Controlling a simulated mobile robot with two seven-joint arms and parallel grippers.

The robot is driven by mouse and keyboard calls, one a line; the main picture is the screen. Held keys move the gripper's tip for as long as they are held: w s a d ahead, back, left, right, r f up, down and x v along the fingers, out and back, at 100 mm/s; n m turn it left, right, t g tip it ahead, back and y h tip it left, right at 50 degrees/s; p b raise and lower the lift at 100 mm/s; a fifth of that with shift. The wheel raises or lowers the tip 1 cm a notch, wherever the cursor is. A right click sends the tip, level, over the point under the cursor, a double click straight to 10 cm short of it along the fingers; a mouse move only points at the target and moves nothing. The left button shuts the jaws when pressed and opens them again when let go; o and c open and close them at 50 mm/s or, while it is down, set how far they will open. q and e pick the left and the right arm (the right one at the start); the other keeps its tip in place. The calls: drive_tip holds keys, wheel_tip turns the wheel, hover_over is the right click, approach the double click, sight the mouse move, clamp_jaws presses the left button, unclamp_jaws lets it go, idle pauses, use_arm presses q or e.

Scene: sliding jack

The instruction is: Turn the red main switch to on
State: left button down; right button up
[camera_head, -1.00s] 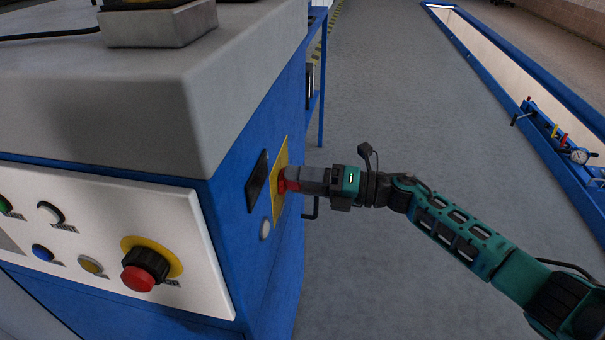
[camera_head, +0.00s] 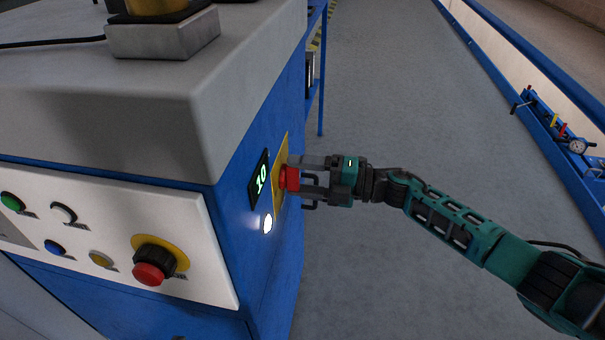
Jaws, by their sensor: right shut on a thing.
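The red main switch (camera_head: 291,179) sits on a yellow plate (camera_head: 280,160) on the blue side face of the cabinet. My right gripper (camera_head: 300,176) reaches it from the right and is shut on the switch, one finger above and one below it. The fingers partly hide the switch. Left of the plate, a small display (camera_head: 260,179) glows with green digits, and a round lamp (camera_head: 267,223) below it is lit white. My left gripper is not in view.
The cabinet's white front panel (camera_head: 110,230) carries a red emergency button (camera_head: 150,273) and several coloured buttons. A grey block (camera_head: 165,38) stands on the grey top. The grey floor (camera_head: 400,80) is open to the right, up to a blue-edged pit.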

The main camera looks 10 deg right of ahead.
idle(0.3)
drive_tip(key=o, duration=1)
drive_tip(key=shift+a, duration=0.1)
drive_tip(key=shift+o, duration=0.2)
drive_tip(key=v, duration=1.3)
drive_tip(key=shift+b, duration=0.35)
